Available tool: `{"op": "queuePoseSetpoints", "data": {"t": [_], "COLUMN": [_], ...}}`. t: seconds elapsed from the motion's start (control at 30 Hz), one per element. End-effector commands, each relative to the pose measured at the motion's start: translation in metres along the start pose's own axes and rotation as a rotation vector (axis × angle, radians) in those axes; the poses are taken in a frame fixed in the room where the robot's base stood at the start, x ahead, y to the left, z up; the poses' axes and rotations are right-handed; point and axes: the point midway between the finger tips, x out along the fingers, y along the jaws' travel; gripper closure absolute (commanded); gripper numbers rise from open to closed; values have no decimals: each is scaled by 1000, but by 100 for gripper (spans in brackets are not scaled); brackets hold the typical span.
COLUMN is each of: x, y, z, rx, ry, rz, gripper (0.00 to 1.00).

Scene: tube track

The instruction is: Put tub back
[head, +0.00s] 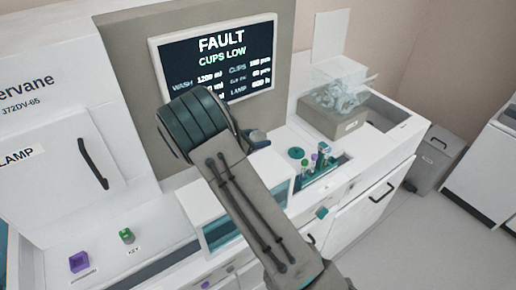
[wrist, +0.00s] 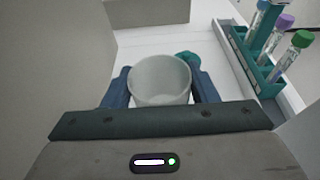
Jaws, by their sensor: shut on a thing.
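A pale grey-white round tub (wrist: 160,78), open at the top and looking empty, sits between the two blue fingers of my gripper (wrist: 160,92) in the wrist view. The gripper is shut on it, one finger against each side. White surface shows beyond the tub; I cannot tell whether its base touches anything. In the head view my arm hides the tub and most of the gripper; only a grey-blue part of the gripper (head: 256,137) shows past the arm, in front of the machine's lower panel.
A teal rack (head: 320,170) with capped tubes stands right of my gripper, also close in the wrist view (wrist: 262,72). A teal disc (head: 296,153) lies beside it. A clear box of cups (head: 338,88) stands further right. The screen (head: 218,62) reads "FAULT CUPS LOW".

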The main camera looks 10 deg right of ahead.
Motion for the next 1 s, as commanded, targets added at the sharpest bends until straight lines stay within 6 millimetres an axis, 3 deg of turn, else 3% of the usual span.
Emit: {"op": "queuePoseSetpoints", "data": {"t": [0.4,0.8,0.83,0.9,1.0], "x": [13,14,14,14,14], "y": [0,0,0,0,0], "z": [-41,-47,-47,-46,-46], "rx": [-1,1,1,1,1], "ry": [0,1,1,1,1], "rz": [0,1,1,1,1], "gripper": [70,70,44,25,25]}}
